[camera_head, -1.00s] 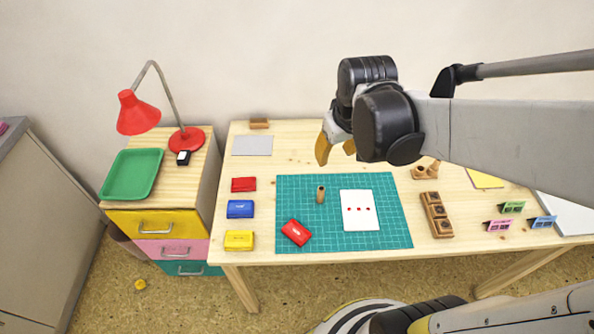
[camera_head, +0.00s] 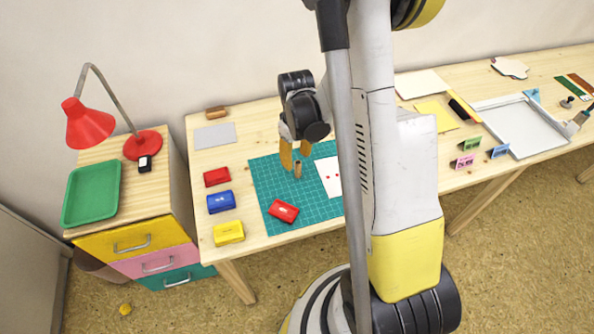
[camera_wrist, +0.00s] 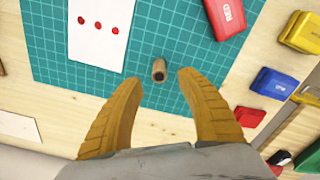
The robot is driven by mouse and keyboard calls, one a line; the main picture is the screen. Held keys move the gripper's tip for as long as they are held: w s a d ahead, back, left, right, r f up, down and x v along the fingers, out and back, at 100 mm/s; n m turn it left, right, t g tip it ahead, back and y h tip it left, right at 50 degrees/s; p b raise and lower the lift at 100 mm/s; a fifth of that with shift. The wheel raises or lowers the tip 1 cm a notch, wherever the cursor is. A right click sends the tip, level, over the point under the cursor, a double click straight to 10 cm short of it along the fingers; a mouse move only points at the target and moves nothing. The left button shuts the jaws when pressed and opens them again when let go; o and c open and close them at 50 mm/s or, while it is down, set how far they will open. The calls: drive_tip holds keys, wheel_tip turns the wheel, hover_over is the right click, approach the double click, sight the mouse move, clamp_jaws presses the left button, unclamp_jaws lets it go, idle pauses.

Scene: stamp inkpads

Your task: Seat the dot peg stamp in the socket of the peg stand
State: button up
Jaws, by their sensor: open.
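The dot peg stamp, a small brown wooden cylinder (camera_head: 298,170), stands upright on the green cutting mat (camera_head: 275,190). It also shows in the wrist view (camera_wrist: 159,70), just beyond the fingertips and roughly centred between them. My gripper (camera_head: 296,153) is open, its two yellow fingers above and beside the stamp. In the wrist view my gripper (camera_wrist: 154,82) has nothing between its fingers, and I see no contact with the stamp. I cannot make out the peg stand now; my arm covers that part of the table in the head view.
A white card with red dots (camera_wrist: 100,28) lies beside the stamp. A red inkpad (camera_head: 284,211) lies on the mat; red (camera_head: 216,177), blue (camera_head: 221,202) and yellow (camera_head: 229,233) pads line the table's left side. Small colored stands (camera_head: 470,145) and a white tray (camera_head: 520,125) are farther right.

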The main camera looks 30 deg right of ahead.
sight(298, 169)
drive_tip(key=f+b, duration=0.1)
drive_tip(key=f, duration=0.2)
drive_tip(key=f+b, duration=0.1)
drive_tip(key=f, duration=0.1)
drive_tip(key=shift+s+f+b, duration=0.2)
drive_tip(key=shift+s+b, duration=0.1)
drive_tip(key=shift+b, duration=0.05)
drive_tip(key=shift+r, duration=0.1)
drive_tip(key=shift+c, duration=0.4)
clamp_jaws()
